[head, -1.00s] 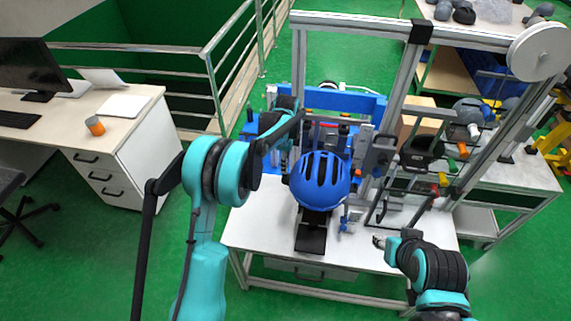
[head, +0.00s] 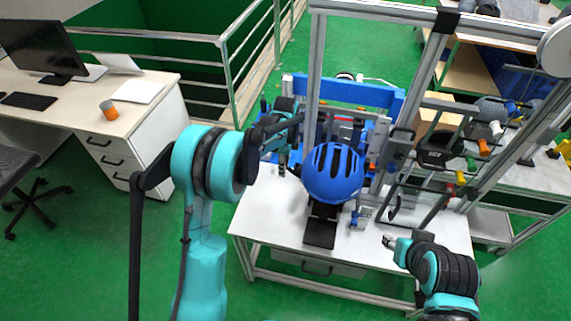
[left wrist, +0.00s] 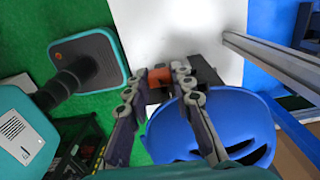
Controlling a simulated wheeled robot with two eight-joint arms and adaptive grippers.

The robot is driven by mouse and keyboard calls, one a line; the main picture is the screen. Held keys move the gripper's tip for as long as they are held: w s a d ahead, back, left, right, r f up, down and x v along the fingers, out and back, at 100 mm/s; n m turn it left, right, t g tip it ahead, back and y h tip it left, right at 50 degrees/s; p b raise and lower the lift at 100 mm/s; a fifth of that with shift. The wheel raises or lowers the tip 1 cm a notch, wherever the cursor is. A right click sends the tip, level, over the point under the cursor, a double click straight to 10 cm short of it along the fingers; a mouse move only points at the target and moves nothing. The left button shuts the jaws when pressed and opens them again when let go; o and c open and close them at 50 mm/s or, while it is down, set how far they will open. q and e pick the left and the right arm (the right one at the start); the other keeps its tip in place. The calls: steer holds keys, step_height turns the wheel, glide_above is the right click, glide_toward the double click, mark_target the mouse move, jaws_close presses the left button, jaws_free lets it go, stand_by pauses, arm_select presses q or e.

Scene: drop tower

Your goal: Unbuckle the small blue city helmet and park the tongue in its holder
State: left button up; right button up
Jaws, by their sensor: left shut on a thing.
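The blue helmet (head: 333,174) with dark vents sits on a black stand (head: 320,228) on the white table. It also fills the lower right of the left wrist view (left wrist: 215,118). My left gripper (head: 283,170) points down just left of the helmet. In the left wrist view my left gripper (left wrist: 157,82) is shut on a small orange part (left wrist: 160,77) beside the helmet's edge. I cannot tell whether this is the buckle tongue. The strap and holder cannot be made out. My right gripper (head: 388,241) hangs over the table's right front; its jaws are too small to read.
The drop tower's aluminium frame (head: 315,65) stands behind and right of the helmet. A blue fixture (head: 350,92) lies at the back. The white table (head: 262,215) is bare at its front left. A desk (head: 155,90) with a monitor stands far left.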

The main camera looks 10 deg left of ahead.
arm_select(q)
steer(key=shift+s+f+b, duration=2.15)
steer(key=shift+s+f, duration=0.35)
steer(key=shift+s, duration=1.1)
steer(key=shift+s+d+f+b, duration=0.8)
steer(key=shift+s+d+b, duration=0.4)
steer(key=shift+d, duration=4)
steer(key=shift+s+d+f+b, duration=0.85)
steer(key=shift+s+d, duration=0.65)
steer(key=shift+d, duration=3.7)
steer(key=shift+w+d+r+p, duration=0.9)
steer(key=shift+w+d, duration=1.4)
steer(key=shift+d, duration=4.05)
steer(key=w+d+r+p, duration=0.2)
steer(key=w+r+p, duration=0.4)
steer(key=w+r, duration=0.3)
steer(key=shift+r, duration=0.2)
